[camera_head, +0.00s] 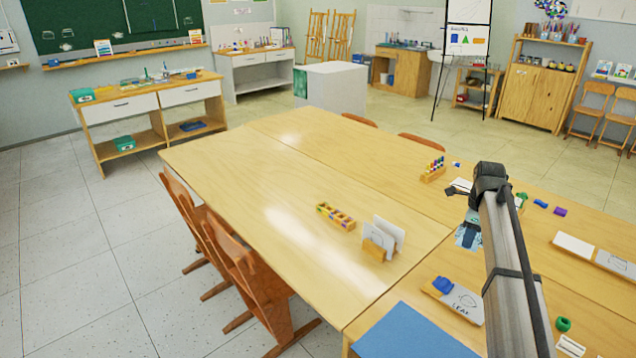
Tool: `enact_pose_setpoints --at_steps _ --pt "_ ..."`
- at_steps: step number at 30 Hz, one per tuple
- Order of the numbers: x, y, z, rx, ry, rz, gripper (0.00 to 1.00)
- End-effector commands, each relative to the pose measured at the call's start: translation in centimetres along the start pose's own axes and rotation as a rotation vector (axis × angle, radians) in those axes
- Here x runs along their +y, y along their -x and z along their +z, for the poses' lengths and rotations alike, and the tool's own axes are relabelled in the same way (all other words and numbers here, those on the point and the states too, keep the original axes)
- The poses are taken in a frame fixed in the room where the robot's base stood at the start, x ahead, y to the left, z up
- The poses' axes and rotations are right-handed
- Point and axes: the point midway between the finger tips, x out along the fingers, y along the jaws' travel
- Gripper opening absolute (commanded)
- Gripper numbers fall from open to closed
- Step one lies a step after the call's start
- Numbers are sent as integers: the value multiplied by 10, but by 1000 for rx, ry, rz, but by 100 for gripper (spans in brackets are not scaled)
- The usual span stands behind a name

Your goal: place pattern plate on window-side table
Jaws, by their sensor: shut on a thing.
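My arm rises from the lower right over the large wooden table (250,190). My gripper (470,226) is small and partly hidden beside my arm's dark joint. It appears shut on a pale blue plate (462,238) with dark marks, above the table's right half; its pattern is too small to read. A plate with a leaf outline (464,304) lies on the table below, with a blue piece at its left end. Two more plates, a white one (574,244) and a grey one (614,263), lie at the right. No window shows, so I cannot tell which table is window-side.
A wooden holder (335,216), upright white cards (388,234), a peg rack (433,171) and a blue sheet (412,335) are on the table. Small coloured pieces lie at the right. Chairs (245,270) line its left side. Its left half is mostly clear. A side table (150,102) stands behind left.

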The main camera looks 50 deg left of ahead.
Motion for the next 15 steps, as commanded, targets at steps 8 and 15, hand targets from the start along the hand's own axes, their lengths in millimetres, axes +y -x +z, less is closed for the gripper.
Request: enact_pose_setpoints --at_steps 8,15 --pt "42 0 105 0 178 -1 0" --pt "87 0 188 -1 329 -1 0"
